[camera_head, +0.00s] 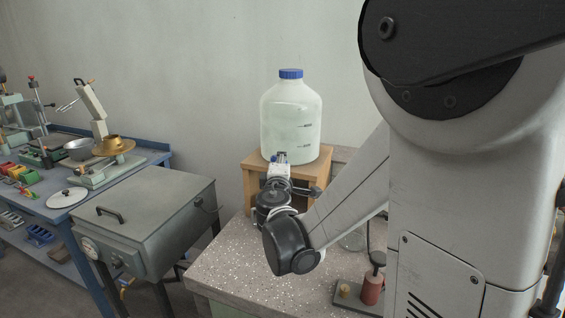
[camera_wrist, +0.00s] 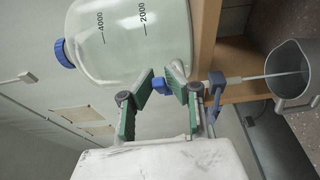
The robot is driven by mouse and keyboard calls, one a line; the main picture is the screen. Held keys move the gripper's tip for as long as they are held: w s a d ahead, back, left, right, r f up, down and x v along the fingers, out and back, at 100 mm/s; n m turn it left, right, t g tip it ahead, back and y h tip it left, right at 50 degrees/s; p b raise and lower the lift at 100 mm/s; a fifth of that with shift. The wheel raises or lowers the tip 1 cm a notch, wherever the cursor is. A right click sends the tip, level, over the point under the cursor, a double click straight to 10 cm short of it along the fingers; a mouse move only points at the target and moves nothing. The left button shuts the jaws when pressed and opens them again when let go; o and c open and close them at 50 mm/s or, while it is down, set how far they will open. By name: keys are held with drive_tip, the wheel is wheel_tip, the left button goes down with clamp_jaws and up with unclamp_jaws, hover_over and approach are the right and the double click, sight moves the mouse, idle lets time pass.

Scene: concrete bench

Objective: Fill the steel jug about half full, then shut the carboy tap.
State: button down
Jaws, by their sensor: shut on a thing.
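The translucent carboy (camera_head: 291,118) with a blue cap stands on a wooden stand (camera_head: 318,171); it also shows in the wrist view (camera_wrist: 130,38), turned sideways. My gripper (camera_wrist: 162,86) has its green-padded fingers on the small blue tap handle (camera_wrist: 161,88). In the head view my gripper (camera_head: 280,170) is at the tap, below the carboy. The blue tap outlet (camera_wrist: 215,86) shows beyond the fingers. A thin pale stream (camera_wrist: 250,78) runs from it into the steel jug (camera_wrist: 290,97). The jug's fill level cannot be told, and my arm hides the jug in the head view.
The speckled bench (camera_head: 225,272) holds a red-bodied item (camera_head: 372,289) and a clear glass vessel (camera_head: 353,240) partly behind my arm. A grey metal box (camera_head: 150,215) and a blue workbench (camera_head: 65,208) with tools stand to the left. The bench's front left is clear.

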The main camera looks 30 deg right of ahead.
drive_tip(key=shift+d, duration=0.1)
drive_tip(key=shift+w+d+n+t+y+b, duration=0.15)
drive_tip(key=shift+d+n+t+y+b, duration=0.3)
drive_tip(key=shift+n+y, duration=0.75)
drive_tip(key=shift+w+d+n+t+y+b, duration=0.1)
drive_tip(key=shift+n+t+y, duration=0.6)
drive_tip(key=shift+y, duration=0.95)
drive_tip(key=shift+w+d+n+t+y+b, duration=0.25)
drive_tip(key=shift+n+t+y, duration=0.2)
drive_tip(key=shift+n+y, duration=0.8)
drive_tip(key=shift+y, duration=0.3)
drive_tip(key=c, duration=1.8)
unclamp_jaws()
drive_tip(key=shift+o, duration=0.2)
drive_tip(key=shift+s, duration=0.2)
drive_tip(key=s, duration=1.1)
drive_tip(key=shift+s+a, duration=0.35)
drive_tip(key=shift+a, duration=0.1)
drive_tip(key=shift+r+m, duration=0.1)
drive_tip(key=shift+m, duration=0.15)
